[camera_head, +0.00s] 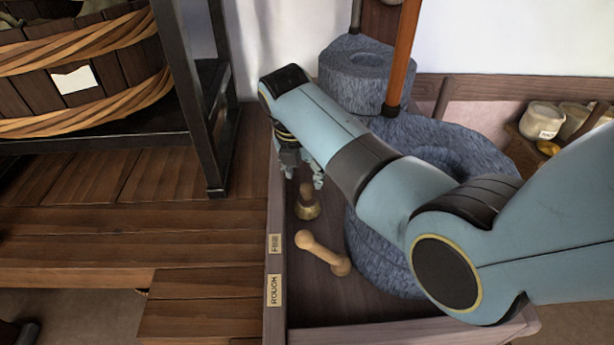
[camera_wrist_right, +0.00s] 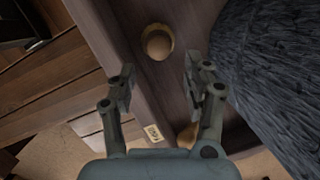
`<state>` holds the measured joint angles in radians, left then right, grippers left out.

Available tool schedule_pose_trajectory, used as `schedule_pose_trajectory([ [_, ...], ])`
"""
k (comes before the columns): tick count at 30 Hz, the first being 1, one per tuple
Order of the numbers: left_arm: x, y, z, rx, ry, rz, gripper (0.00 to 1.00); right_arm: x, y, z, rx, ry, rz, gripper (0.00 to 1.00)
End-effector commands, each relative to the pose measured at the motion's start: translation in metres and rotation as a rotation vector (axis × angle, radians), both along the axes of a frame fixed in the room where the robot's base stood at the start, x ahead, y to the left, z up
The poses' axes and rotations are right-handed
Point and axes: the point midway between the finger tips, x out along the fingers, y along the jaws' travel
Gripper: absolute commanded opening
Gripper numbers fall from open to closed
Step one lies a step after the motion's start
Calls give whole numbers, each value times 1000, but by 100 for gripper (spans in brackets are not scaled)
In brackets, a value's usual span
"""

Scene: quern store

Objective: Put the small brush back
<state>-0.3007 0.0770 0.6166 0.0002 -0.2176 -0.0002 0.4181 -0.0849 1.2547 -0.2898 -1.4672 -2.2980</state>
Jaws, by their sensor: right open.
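The small brush (camera_head: 307,207), with a wooden handle and a pale, tan-gold round base, stands in the wooden tray (camera_head: 270,315) beside the grey stone quern. In the right wrist view the brush (camera_wrist_right: 157,43) is seen from above, beyond the fingertips. My right gripper (camera_head: 302,176) hangs just above it, pointing down. The fingers (camera_wrist_right: 160,86) are open with nothing between them, and the brush is apart from them. My left gripper is in neither view.
The quern (camera_head: 375,245) stands close to the right of my gripper. A black rack (camera_head: 215,165) with a wooden tub stands at left. Jars (camera_head: 542,121) sit at right.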

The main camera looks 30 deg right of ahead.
Motion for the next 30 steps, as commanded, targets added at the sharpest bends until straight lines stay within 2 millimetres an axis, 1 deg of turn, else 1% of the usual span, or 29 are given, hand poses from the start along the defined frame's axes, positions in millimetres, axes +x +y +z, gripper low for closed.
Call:
schedule_pose_trajectory([
  [1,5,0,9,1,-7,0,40,-1,3,15,1,-4,0,51],
  [3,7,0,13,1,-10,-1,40,-2,5,27,1,-3,0,51],
  [6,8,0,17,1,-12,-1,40,-5,8,38,1,-2,1,51],
  [9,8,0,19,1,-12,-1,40,-6,9,44,0,0,0,51],
  [26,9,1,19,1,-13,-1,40,-6,10,44,0,1,0,51],
  [30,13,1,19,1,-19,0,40,-7,10,44,0,1,0,51],
])
